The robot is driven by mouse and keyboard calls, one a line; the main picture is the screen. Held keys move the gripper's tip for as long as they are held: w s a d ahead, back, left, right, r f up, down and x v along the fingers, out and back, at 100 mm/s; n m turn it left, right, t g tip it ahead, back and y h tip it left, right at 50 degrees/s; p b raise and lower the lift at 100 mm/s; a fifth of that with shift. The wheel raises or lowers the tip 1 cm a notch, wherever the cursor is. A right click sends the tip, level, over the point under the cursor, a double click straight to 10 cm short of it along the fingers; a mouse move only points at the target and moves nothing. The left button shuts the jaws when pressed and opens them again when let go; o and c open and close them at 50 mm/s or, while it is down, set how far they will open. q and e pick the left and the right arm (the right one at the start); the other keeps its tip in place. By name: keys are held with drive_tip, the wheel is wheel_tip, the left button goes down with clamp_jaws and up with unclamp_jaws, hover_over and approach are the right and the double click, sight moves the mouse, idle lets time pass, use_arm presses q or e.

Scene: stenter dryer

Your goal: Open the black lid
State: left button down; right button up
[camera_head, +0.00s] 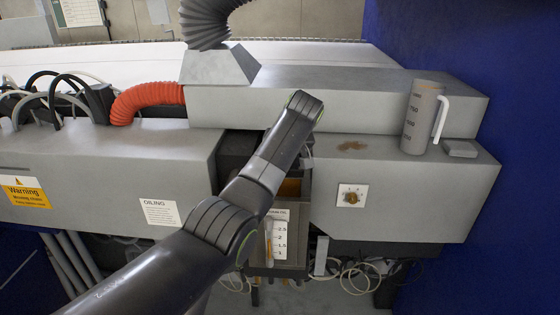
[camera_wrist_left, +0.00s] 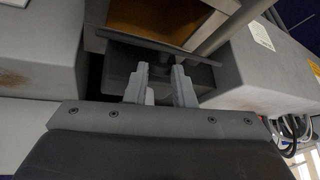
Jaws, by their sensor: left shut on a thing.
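The black lid (camera_wrist_left: 125,58) shows in the left wrist view as a dark block beside the open-topped oil tank. A dark part at the tank's mouth (camera_head: 238,143) in the head view may be the same lid. The tank's amber inside (camera_head: 291,187) shows, also at the top of the wrist view (camera_wrist_left: 150,18), so the opening is at least partly uncovered. My left gripper (camera_wrist_left: 161,76) is shut on the lid's near part; the exact grip point is hard to see. In the head view my arm hides this gripper. My right gripper is not in view.
A grey measuring jug (camera_head: 421,118) stands on the machine's right ledge, with a brown stain (camera_head: 352,146) to its left. An orange hose (camera_head: 147,102) and black cables lie at the left. A level gauge (camera_head: 279,236) is on the tank front. Loose cables hang below.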

use_arm(q)
drive_tip(key=shift+w+r+g, duration=0.15)
drive_tip(key=shift+w+g, duration=0.2)
drive_tip(key=shift+g, duration=0.05)
drive_tip(key=shift+w, duration=0.15)
drive_tip(key=c, duration=1.6)
unclamp_jaws()
drive_tip(key=shift+g, duration=0.3)
drive_tip(key=o, duration=0.4)
drive_tip(key=shift+w, duration=0.15)
drive_tip(key=shift+c, duration=0.2)
